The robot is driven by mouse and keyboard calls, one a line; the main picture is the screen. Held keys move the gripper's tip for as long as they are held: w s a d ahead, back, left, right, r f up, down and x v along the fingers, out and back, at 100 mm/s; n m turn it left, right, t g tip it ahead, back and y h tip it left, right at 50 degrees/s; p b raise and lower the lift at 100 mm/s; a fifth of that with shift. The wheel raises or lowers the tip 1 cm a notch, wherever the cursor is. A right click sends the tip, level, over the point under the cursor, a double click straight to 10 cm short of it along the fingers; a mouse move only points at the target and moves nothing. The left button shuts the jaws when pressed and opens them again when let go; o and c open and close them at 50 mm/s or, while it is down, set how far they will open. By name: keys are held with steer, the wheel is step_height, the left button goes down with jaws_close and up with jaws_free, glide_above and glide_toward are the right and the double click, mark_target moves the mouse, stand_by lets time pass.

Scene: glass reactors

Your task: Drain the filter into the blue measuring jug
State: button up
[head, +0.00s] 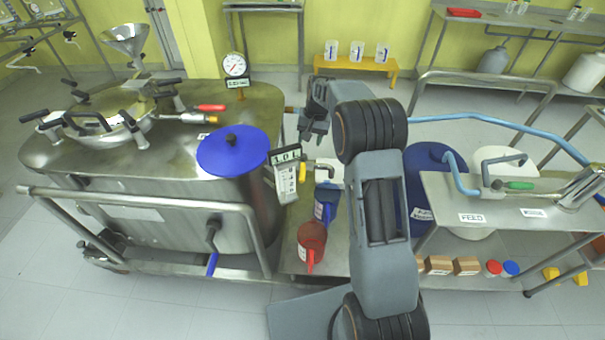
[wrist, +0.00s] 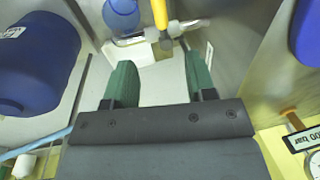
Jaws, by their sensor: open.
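The blue measuring jug (head: 326,203) stands on a low shelf beside the steel vessel (head: 130,245), close to a valve with a yellow handle (head: 302,171). The yellow handle (wrist: 160,13) shows at the top of the wrist view, with a blue item (wrist: 121,14), probably the jug, left of it. My gripper (head: 313,136) is above and behind the jug. In the wrist view its two green fingers (wrist: 160,70) are spread and empty, apart from the handle. Which part is the filter is not labelled; the vessel with the blue lid (head: 233,149) stands nearest the valve.
A red jug (head: 311,242) stands in front of the blue jug. A blue drum (head: 430,180) is behind my arm on the right, near a steel bench (head: 500,208). A dial gauge (head: 235,67) rises behind the vessel. A steel rail (head: 140,200) runs along its front.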

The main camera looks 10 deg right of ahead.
mark_target(303, 169)
steer(key=f, duration=0.5)
steer(key=a+f+b, duration=0.1)
steer(key=f, duration=0.4)
steer(key=a+f, duration=0.1)
steer(key=f, duration=0.4)
steer(key=shift+w+f+b, duration=0.15)
steer(key=shift+w+b, duration=0.2)
jaws_close()
